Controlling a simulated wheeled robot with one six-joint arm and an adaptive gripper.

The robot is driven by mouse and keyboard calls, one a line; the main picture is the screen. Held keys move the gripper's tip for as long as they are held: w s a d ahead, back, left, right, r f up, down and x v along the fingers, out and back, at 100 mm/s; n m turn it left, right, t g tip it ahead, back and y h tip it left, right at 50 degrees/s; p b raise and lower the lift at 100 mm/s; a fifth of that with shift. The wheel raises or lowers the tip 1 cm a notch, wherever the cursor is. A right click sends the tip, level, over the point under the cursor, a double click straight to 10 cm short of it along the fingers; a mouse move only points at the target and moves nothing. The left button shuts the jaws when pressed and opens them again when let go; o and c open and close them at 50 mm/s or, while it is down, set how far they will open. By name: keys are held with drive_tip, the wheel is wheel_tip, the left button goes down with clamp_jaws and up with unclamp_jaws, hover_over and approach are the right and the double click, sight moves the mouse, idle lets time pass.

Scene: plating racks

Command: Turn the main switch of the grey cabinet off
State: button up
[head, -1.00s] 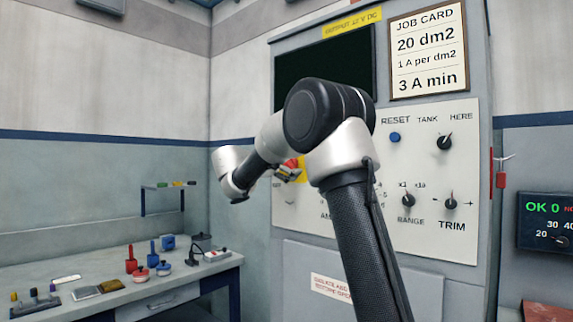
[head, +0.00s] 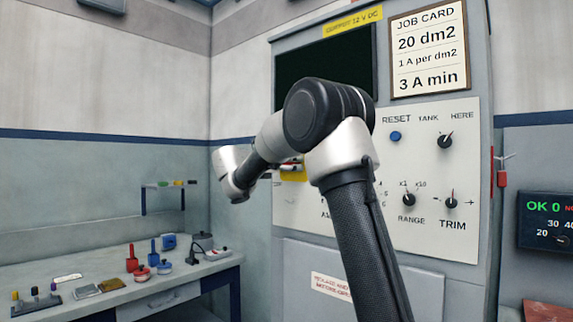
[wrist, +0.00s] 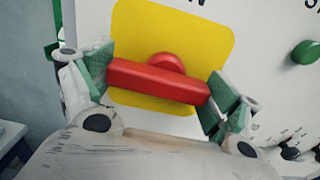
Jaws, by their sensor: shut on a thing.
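The grey cabinet (head: 460,256) stands in front of me with a pale control panel. Its main switch is a red bar handle (wrist: 150,80) on a yellow plate (wrist: 190,30) in the wrist view. The bar lies about parallel to the plate's top edge, so roughly level on the cabinet. My gripper (wrist: 160,86) is shut on the bar, with one green-padded finger at each end. In the head view my arm hides most of the switch; a bit of the yellow plate (head: 294,176) shows.
A green button (wrist: 306,52) sits right of the plate in the wrist view. Black knobs (head: 408,199) and a blue reset button (head: 395,136) are on the panel's right. A workbench (head: 105,305) with small items stands at left. A job card (head: 428,45) hangs above.

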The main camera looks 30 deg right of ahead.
drive_tip(key=shift+n, duration=0.3)
drive_tip(key=o, duration=0.8)
drive_tip(key=v, duration=1.2)
